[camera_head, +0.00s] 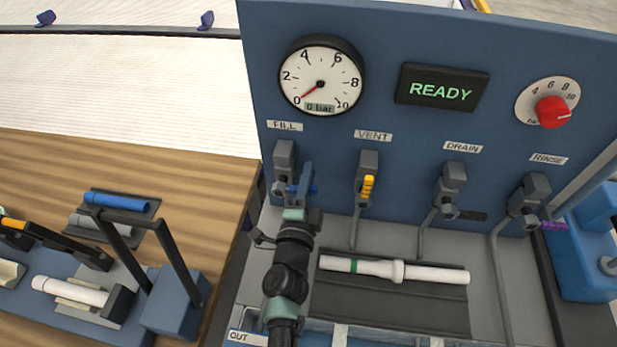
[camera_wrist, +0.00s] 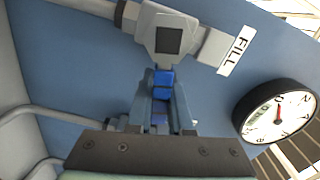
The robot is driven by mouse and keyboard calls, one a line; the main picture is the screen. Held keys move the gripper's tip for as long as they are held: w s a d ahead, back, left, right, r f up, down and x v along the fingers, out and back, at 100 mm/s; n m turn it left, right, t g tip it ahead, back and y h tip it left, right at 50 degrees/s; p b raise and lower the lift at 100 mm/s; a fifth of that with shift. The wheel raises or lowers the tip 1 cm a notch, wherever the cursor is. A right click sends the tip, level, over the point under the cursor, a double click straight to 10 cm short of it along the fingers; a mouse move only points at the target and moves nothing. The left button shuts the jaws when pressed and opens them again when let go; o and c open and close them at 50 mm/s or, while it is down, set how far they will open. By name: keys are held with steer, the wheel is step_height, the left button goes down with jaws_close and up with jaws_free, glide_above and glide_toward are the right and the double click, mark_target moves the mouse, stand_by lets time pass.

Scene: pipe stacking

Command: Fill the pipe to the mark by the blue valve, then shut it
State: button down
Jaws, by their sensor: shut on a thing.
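The blue valve handle (camera_wrist: 163,80) is below the grey valve body (camera_wrist: 168,35) by the FILL label, between my gripper's two fingers (camera_wrist: 160,108) in the wrist view. In the head view my gripper (camera_head: 303,182) reaches up to the FILL valve (camera_head: 284,157) and covers most of the handle. My gripper is shut on the handle. A white pipe (camera_head: 435,274) with a green band and a collar lies on a dark tray (camera_head: 390,305) right of my gripper. I see no liquid level in it. The gauge (camera_head: 320,77) reads 0 bar. The display (camera_head: 441,88) says READY.
The yellow VENT handle (camera_head: 368,187) hangs close to the right of my gripper. Black DRAIN (camera_head: 472,215) and purple RINSE (camera_head: 555,225) handles are further right. A red knob (camera_head: 552,112) is upper right. A rack (camera_head: 178,305) with a white tube stands at left.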

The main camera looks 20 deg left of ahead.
steer(key=shift+d+f+m+b, duration=0.1)
steer(key=shift+f+m+b, duration=0.55)
steer(key=shift+m, duration=0.55)
steer(key=c, duration=0.8)
jaws_free()
steer(key=shift+s, duration=0.1)
steer(key=shift+b+v, duration=0.8)
steer(key=shift+v, duration=5.6)
